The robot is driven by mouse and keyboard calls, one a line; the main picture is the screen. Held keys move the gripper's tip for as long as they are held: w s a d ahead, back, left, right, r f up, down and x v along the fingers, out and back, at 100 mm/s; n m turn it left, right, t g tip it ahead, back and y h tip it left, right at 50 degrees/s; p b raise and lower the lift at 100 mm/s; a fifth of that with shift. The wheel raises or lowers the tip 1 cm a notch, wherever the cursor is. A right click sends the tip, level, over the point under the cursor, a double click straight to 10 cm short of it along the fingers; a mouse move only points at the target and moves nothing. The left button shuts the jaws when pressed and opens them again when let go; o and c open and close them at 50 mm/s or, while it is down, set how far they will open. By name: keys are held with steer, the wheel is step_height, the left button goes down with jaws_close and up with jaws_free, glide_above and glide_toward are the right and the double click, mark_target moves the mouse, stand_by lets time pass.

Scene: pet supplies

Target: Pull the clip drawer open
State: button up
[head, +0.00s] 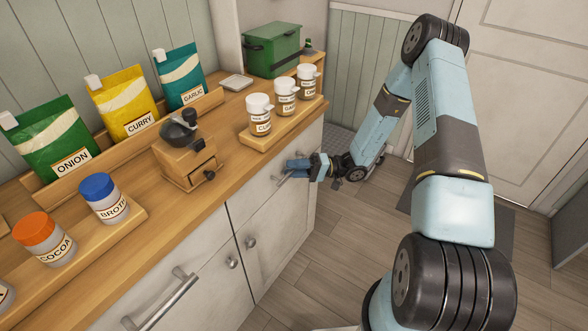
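A pale grey drawer front (258,204) is under the counter at the right; it looks closed, flush with the cabinet. No label shows which drawer is the clip drawer. Its metal bar handle (281,179) is partly hidden by my gripper. My gripper (291,170) is at this handle, with its blue and dark fingers pointing left toward the drawer front. The fingers are small here, and I cannot tell whether they are around the handle or only beside it. A second bar handle (163,301) is on the drawer front to the left.
Round knobs (250,241) sit on the cabinet doors below. The wooden counter (228,143) holds a small mill (188,150), white-lidded jars (260,115) on a tray, a green box (271,50) and clipped spice bags (125,103). The floor (345,245) before the cabinet is clear.

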jaws_close()
stand_by(0.6)
